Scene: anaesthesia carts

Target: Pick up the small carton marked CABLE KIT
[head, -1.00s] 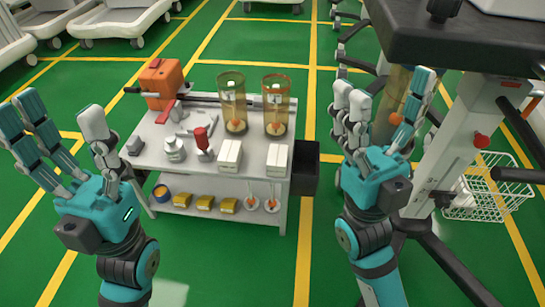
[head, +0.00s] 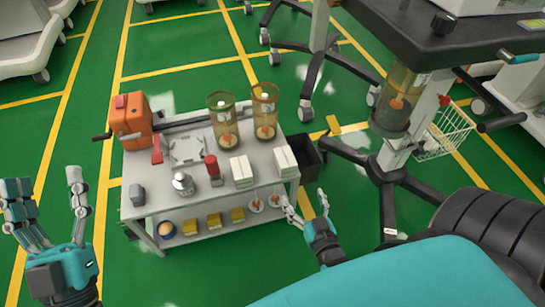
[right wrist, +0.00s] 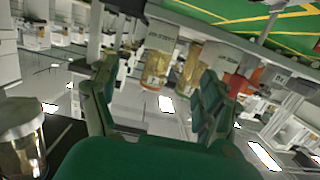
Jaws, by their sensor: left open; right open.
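Two small white cartons stand on top of the cart, one left (head: 241,171) and one right (head: 286,160). Several small yellow cartons (head: 214,220) sit on the lower shelf. No lettering is readable, so I cannot tell which is marked CABLE KIT. My right gripper (head: 291,207) is open and empty at the cart's front right corner, just below the right white carton; I cannot tell whether it touches anything. Its open fingers also show in the right wrist view (right wrist: 152,100). My left gripper (head: 52,205) is open and empty, left of the cart.
The grey cart (head: 140,208) also carries two amber cylinders (head: 222,125), an orange device (head: 130,122), a silver bottle (head: 183,184) and a red-topped item (head: 213,170). A black bin (head: 303,157) hangs at its right side. A wheeled stand (head: 390,200) is further right.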

